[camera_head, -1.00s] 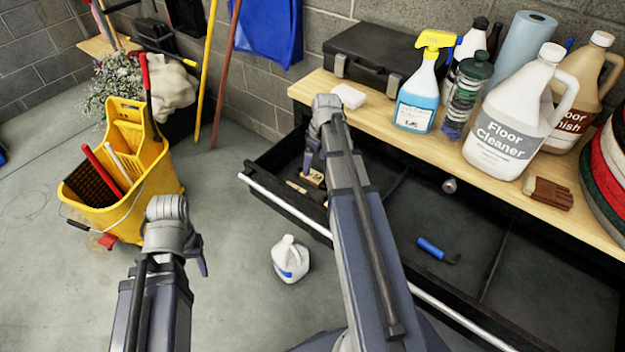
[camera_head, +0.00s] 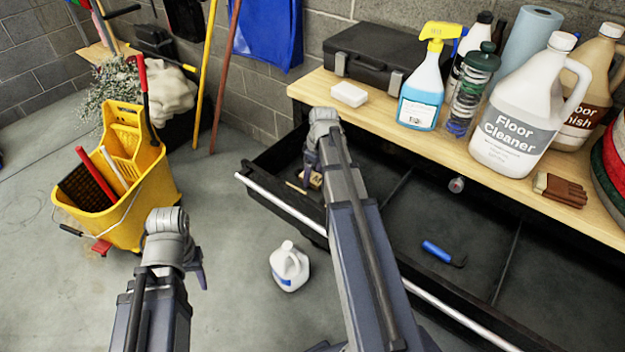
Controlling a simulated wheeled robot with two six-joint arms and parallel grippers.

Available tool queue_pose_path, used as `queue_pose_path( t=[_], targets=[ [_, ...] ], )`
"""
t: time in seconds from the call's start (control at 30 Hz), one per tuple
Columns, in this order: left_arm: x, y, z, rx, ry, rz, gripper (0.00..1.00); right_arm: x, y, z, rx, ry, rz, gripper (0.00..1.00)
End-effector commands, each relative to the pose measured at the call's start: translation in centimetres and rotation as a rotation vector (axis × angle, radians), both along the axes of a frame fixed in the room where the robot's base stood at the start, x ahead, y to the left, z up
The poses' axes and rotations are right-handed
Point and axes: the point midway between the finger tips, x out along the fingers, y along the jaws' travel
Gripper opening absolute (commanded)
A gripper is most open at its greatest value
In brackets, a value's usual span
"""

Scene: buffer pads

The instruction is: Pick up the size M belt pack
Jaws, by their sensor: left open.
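A small tan item with dark marking (camera_head: 317,181) lies in the open drawer's left compartment, partly hidden by my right gripper. It may be the belt pack, but I cannot read a size on it. My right gripper (camera_head: 307,178) points down into the drawer at this item. Its far jaw is hidden, so I cannot tell how it is set or whether it touches the item. My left gripper (camera_head: 199,276) is open and empty above the floor, left of the drawer.
The open black drawer (camera_head: 400,222) also holds a blue-handled tool (camera_head: 437,250). The wooden bench top (camera_head: 455,165) above it carries a spray bottle (camera_head: 422,95) and jugs. A white jug (camera_head: 289,268) and a yellow mop bucket (camera_head: 125,215) stand on the floor.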

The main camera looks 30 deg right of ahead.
Motion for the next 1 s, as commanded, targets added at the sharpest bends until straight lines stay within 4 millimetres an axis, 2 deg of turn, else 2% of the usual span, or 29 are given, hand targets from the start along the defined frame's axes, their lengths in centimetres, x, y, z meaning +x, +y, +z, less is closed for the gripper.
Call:
queue_pose_path(
  t=[0.07,0.57,0.83,1.0],
  targets=[
    [0.0,0.0,0.0,0.0,0.0,0.0,0.51,0.0,0.0,0.0,0.0,0.0,0.0,0.59],
    [0.0,0.0,-0.01,0.0,0.0,0.0,0.51,-0.01,0.0,-0.01,0.0,0.0,0.0,0.03],
    [0.0,0.0,0.09,0.0,0.0,0.0,0.51,0.0,0.0,0.09,0.0,0.0,0.0,0.02],
    [0.0,0.0,0.91,0.0,0.0,0.0,0.51,-0.01,0.0,0.91,0.0,0.0,0.0,0.02]
  ],
)
